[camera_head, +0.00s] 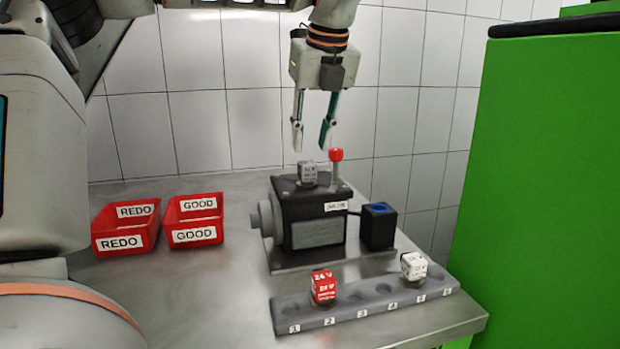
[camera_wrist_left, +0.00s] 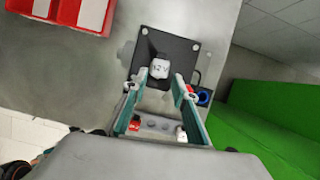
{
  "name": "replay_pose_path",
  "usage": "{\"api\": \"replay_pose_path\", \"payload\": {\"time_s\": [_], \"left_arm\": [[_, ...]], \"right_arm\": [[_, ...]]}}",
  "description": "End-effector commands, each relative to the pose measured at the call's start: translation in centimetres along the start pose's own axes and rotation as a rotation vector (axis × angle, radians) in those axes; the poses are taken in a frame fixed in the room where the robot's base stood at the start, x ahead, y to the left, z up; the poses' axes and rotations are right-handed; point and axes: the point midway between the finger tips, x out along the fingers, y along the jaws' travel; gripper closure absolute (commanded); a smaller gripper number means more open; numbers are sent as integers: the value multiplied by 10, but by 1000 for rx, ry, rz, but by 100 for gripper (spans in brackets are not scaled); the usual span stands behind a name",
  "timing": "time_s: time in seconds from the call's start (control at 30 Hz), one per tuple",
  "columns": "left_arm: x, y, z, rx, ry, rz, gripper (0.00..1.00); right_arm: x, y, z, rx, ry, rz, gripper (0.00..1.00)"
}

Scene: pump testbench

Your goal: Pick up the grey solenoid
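The grey solenoid (camera_head: 307,172) is a small labelled cube on top of the black pump box (camera_head: 321,205). It also shows in the left wrist view (camera_wrist_left: 161,69), with lettering like "12 V", between and just beyond the fingertips. My left gripper (camera_head: 311,146) points down above the solenoid with its two fingers apart and nothing between them. In the head view, a gap shows between the fingertips and the solenoid. The left gripper also shows in the left wrist view (camera_wrist_left: 160,82). My right gripper is in neither view.
A black block with a blue top (camera_head: 378,226) is right of the box. In front, a numbered grey rack (camera_head: 365,302) holds a red solenoid (camera_head: 322,287) and a white one (camera_head: 414,266). Red REDO (camera_head: 125,228) and GOOD (camera_head: 194,219) bins stand left.

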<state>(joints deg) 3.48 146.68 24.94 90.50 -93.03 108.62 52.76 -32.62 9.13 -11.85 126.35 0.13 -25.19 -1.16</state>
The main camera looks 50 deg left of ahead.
Motion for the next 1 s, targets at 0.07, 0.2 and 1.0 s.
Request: {"api": "replay_pose_path", "payload": {"time_s": [0.07, 0.2, 1.0], "left_arm": [[11, 0, -1, 2, 1, 2, 72], [17, 0, 0, 0, 0, 0, 72], [75, 0, 0, 0, 0, -2, 90]], "right_arm": [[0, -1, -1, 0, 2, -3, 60], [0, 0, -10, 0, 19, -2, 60], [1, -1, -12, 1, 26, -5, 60]]}}
